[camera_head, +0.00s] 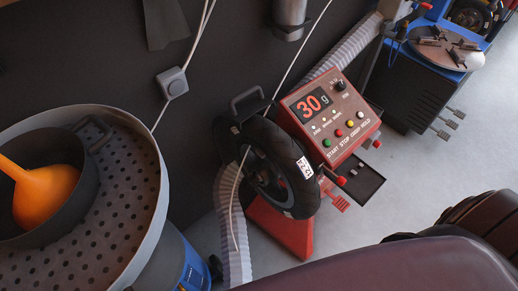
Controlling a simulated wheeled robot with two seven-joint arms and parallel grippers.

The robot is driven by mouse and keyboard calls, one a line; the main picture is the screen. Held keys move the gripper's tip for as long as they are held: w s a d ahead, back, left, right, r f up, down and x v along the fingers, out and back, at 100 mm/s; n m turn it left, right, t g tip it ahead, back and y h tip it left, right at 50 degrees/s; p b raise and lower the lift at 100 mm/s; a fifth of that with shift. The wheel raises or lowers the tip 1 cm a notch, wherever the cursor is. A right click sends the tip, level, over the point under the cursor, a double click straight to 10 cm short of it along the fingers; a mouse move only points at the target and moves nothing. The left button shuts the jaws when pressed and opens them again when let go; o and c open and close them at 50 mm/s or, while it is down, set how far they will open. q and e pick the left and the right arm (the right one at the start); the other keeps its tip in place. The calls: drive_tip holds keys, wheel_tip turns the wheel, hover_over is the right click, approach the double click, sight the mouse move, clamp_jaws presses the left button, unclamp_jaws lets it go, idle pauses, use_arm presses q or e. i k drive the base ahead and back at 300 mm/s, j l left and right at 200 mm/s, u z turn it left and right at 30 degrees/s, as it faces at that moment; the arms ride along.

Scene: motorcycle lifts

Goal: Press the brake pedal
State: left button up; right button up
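A red wheel balancer (330,112) with a lit "30 g" display stands in the middle of the view. A black-tyred wheel (280,165) is mounted at its left side. A small ribbed red piece (338,202), which looks like a pedal, sticks out low on the balancer, below a black tray. I cannot tell for certain that it is the brake pedal. Several grey pedals (447,128) stick out at the foot of the blue tyre machine at the top right. Neither of my grippers shows in this view.
A grey perforated drum (135,170) with an orange funnel (45,192) fills the left. A dark maroon surface (400,268) covers the bottom right. Grey hoses (345,50) and a hanging cable run near the balancer. Grey floor (410,175) is clear right of the balancer.

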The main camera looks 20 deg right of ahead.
sight(339, 203)
drive_tip(key=k+l+z, duration=0.15)
drive_tip(key=l+z, duration=0.15)
drive_tip(key=z, duration=0.15)
drive_tip(key=l+z, duration=0.3)
drive_tip(key=z, duration=0.15)
drive_tip(key=k+l+z, duration=0.1)
drive_tip(key=l+z, duration=0.35)
drive_tip(key=i+l, duration=0.15)
drive_tip(key=l, duration=0.25)
drive_tip(key=i+l+u, duration=0.15)
drive_tip(key=l, duration=0.25)
drive_tip(key=i+l, duration=0.1)
drive_tip(key=l, duration=0.3)
drive_tip(key=u, duration=0.05)
